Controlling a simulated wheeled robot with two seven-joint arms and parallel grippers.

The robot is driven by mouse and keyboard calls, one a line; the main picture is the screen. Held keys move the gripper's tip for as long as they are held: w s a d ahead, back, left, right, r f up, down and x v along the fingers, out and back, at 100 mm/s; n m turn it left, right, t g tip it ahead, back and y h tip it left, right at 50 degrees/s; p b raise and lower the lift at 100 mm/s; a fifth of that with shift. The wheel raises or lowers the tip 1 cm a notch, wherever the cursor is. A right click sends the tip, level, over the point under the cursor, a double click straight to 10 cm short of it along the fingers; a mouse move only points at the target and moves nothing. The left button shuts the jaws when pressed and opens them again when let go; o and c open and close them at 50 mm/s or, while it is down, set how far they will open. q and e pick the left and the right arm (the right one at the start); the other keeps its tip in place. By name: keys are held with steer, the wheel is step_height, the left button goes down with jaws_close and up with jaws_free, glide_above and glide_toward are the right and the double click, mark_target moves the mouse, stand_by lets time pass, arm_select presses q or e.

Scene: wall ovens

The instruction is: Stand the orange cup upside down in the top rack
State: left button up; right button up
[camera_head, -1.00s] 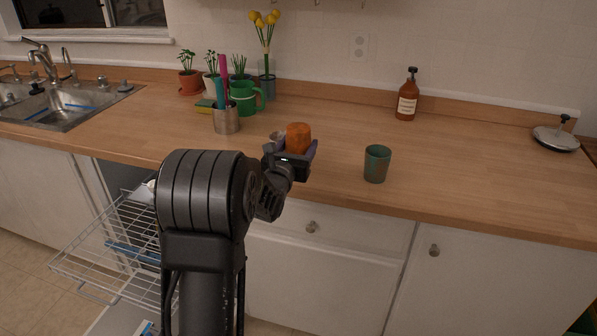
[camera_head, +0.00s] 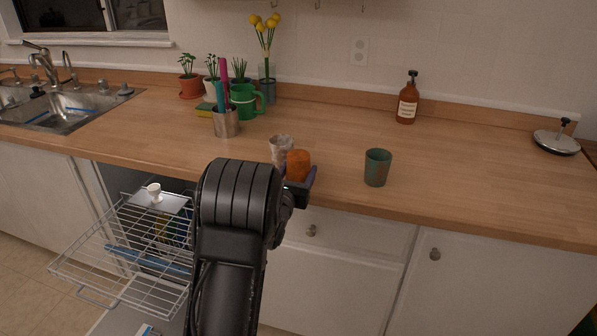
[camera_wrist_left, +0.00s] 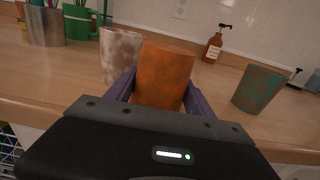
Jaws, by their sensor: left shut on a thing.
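The orange cup (camera_head: 298,164) is between the fingers of my left gripper (camera_head: 299,180), near the counter's front edge. In the left wrist view the orange cup (camera_wrist_left: 163,76) fills the space between the purple fingers (camera_wrist_left: 158,92), which are shut on it. Its wider end is up in that view. The top rack (camera_head: 125,245) is a white wire rack pulled out of the dishwasher at lower left, below the counter. My left arm covers its right side. My right gripper is not in view.
A whitish mottled cup (camera_head: 281,150) stands just behind the orange cup. A green cup (camera_head: 377,167) stands to the right. A metal utensil holder (camera_head: 226,122), green mug (camera_head: 246,100) and soap bottle (camera_head: 407,99) stand further back. A small white item (camera_head: 153,191) shows by the rack.

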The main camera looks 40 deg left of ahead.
arm_select(q)
steer(key=shift+f, duration=0.1)
steer(key=o, duration=1.4)
steer(key=shift+c, duration=0.2)
steer(key=v, duration=1.2)
